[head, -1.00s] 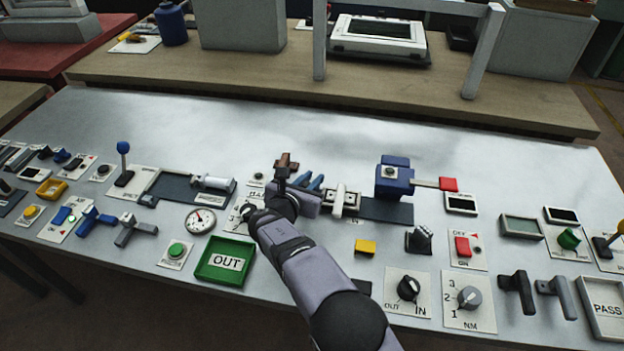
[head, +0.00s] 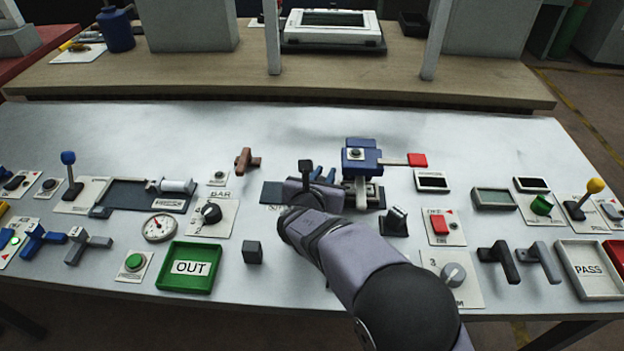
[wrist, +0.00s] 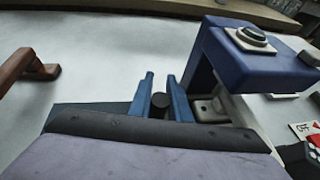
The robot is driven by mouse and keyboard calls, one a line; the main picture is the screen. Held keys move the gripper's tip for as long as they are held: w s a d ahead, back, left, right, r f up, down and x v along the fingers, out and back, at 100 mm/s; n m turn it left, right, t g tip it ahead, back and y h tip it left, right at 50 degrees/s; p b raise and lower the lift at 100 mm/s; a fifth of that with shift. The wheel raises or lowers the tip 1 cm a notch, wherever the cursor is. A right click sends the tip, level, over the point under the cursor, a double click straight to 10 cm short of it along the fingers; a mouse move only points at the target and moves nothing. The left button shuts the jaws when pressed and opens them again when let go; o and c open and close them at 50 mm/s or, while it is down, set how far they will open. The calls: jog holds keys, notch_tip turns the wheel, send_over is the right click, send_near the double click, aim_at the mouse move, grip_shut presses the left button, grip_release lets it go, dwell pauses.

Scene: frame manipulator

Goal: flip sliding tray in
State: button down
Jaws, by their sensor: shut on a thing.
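The sliding tray (head: 374,196) is a pale plate with a dark fixture on a dark rail (head: 270,193). It sits beneath the blue press head (head: 362,158), and the rail is bare to its left. My gripper (head: 322,175) is at the tray's left side, its blue fingers pointing away from me. In the wrist view, the fingers (wrist: 161,100) are shut on a small black knob (wrist: 160,104). The tray's grey fixture (wrist: 210,109) shows under the press head at right. My arm and wrist hide the tray's near left part.
A dark wedge-shaped switch (head: 395,222) is close on the right. A dark block (head: 253,251) and the green OUT bin (head: 190,267) lie at front left. The panel behind the rail is clear.

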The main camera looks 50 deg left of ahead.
jog(key=shift+w+d, duration=0.2)
jog(key=shift+w, duration=0.05)
jog(key=c, duration=1.9)
grip_release()
jog(key=shift+s, duration=0.2)
jog(key=shift+s+d+r, duration=0.1)
jog(key=shift+s, duration=0.1)
jog(key=b+v, duration=0.1)
jog(key=v, duration=0.4)
jog(key=shift+s+d+r, duration=0.4)
jog(key=shift+s+d, duration=0.15)
jog(key=shift+s, duration=0.05)
jog(key=shift+s, duration=0.1)
